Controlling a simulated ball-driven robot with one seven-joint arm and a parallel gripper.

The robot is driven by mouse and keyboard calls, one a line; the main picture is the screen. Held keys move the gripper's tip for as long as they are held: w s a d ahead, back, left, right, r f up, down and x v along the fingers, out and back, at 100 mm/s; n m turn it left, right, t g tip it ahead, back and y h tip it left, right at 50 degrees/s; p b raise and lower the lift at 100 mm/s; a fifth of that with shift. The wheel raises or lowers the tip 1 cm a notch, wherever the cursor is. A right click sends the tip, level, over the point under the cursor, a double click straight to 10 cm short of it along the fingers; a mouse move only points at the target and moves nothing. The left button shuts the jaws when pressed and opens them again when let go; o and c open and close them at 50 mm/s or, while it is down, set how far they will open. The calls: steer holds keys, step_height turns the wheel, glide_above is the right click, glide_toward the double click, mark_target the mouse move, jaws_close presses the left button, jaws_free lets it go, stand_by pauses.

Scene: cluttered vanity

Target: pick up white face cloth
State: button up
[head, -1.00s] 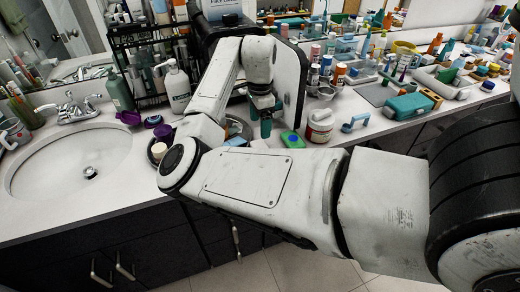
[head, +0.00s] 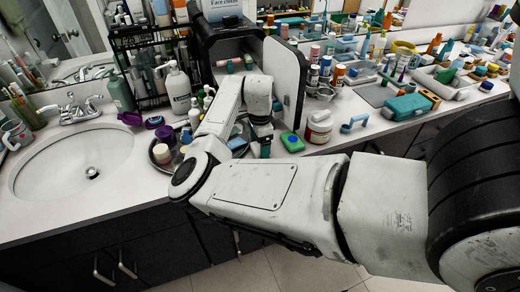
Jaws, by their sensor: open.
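I cannot make out a white face cloth for certain in the head view. My gripper (head: 264,150) points down over the counter in front of the box, below and left of the door. It is open, and no held object shows. My wrist hides the counter behind it and part of the box's lower opening.
A round tray (head: 158,146) with small bottles and jars lies left of my gripper. A green item (head: 292,142) and a white jar (head: 319,127) stand to the right. A sink (head: 75,165) is at the left. Many containers crowd the right counter.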

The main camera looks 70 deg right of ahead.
steer(key=shift+c, duration=0.5)
steer(key=c, duration=0.6)
steer(key=shift+r, duration=0.45)
step_height(320, 180, up, 2)
steer(key=shift+r, duration=0.15)
steer(key=s+a+r, duration=0.1)
steer(key=s+r, duration=0.2)
steer(key=s, duration=0.1)
steer(key=s+a+r+b, duration=0.1)
steer(key=s+a+r, duration=0.1)
steer(key=s+r, duration=0.1)
steer(key=s+a+r, duration=0.2)
steer(key=s+r, duration=0.2)
steer(key=s, duration=0.2)
steer(key=shift+s+b, duration=0.1)
steer(key=shift+b, duration=0.2)
steer(key=shift+f, duration=0.1)
